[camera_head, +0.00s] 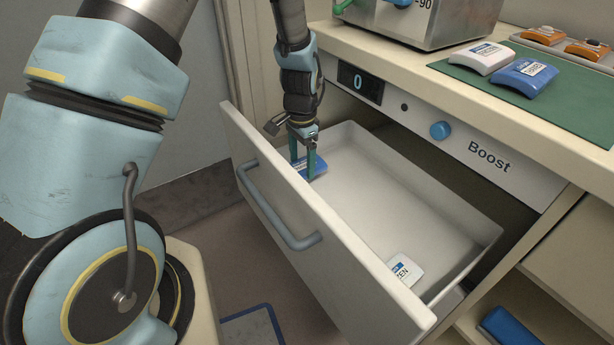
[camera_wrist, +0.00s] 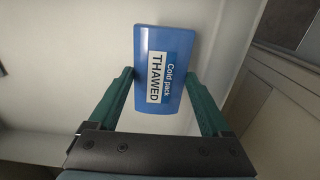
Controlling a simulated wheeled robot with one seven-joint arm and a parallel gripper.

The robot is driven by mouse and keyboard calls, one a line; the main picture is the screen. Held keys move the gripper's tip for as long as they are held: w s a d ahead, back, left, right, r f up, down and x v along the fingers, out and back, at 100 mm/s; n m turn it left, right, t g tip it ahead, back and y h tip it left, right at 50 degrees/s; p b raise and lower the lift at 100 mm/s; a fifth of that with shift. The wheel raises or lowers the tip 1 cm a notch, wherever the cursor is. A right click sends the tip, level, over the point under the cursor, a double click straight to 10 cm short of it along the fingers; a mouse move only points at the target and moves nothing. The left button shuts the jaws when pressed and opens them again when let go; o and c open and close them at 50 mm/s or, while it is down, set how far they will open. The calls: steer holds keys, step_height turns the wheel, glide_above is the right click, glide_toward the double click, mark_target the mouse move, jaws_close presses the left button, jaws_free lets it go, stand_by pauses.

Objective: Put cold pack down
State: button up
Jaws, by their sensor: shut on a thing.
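My gripper (camera_head: 304,163) reaches down into the open drawer (camera_head: 375,200), close behind its front panel at the far left end. Its green fingers are shut on a blue cold pack (camera_head: 319,167). In the wrist view the cold pack (camera_wrist: 178,45) sits between the fingertips, with a white label reading "Cold pack THAWED". The pack is low in the drawer; I cannot tell whether it touches the floor. A white pack (camera_head: 405,270), its label partly hidden but ending in "ZEN", lies at the drawer's near end, partly behind the front panel.
The drawer's middle is clear. Above it are a display reading 0 (camera_head: 358,86) and a blue Boost knob (camera_head: 440,130). On the counter, a white pack (camera_head: 484,58) and a blue pack (camera_head: 525,78) lie on a green mat (camera_head: 580,118). A metal box (camera_head: 440,25) stands behind.

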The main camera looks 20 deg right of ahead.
mark_target(302, 165)
steer(key=shift+f, duration=2.15)
steer(key=shift+f, duration=0.15)
steer(key=o, duration=1.5)
step_height(302, 165, up, 12)
steer(key=shift+r, duration=0.15)
